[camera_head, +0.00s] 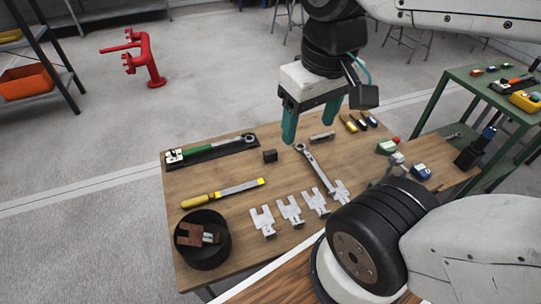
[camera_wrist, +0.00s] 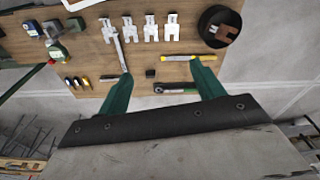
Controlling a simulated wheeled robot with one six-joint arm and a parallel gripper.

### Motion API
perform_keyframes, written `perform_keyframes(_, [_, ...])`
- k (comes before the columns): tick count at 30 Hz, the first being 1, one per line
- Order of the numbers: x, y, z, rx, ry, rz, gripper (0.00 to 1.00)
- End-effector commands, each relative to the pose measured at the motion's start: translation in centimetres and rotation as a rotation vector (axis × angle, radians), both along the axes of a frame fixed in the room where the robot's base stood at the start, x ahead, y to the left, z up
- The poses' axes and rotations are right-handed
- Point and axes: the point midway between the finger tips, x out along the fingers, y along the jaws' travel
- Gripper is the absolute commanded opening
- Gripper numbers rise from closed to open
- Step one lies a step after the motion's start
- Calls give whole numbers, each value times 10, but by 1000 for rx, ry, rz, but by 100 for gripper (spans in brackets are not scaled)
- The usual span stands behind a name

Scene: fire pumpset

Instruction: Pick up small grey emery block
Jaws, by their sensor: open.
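A small dark grey block (camera_head: 270,156) lies on the wooden table, left of the long wrench's head. It also shows in the wrist view (camera_wrist: 150,73), between the fingertips in the picture. A flatter grey piece (camera_head: 322,137) lies to its right and shows in the wrist view (camera_wrist: 109,78). I cannot tell for certain which is the emery block; the dark one is most block-like. My gripper (camera_head: 310,128) points down with its green fingers spread, empty, above the table. It also shows in the wrist view (camera_wrist: 160,72).
Around the block lie a torque wrench (camera_head: 210,149), a yellow-handled file (camera_head: 222,193), a long wrench (camera_head: 315,168) and several metal brackets (camera_head: 289,210). A black bowl (camera_head: 203,260) stands at the near left. Small bottles (camera_head: 359,121) lie at the far right.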

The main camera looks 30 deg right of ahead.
Motion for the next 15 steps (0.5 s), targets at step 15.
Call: perform_keyframes(15, [9,-4,-19,2,105,-32,71])
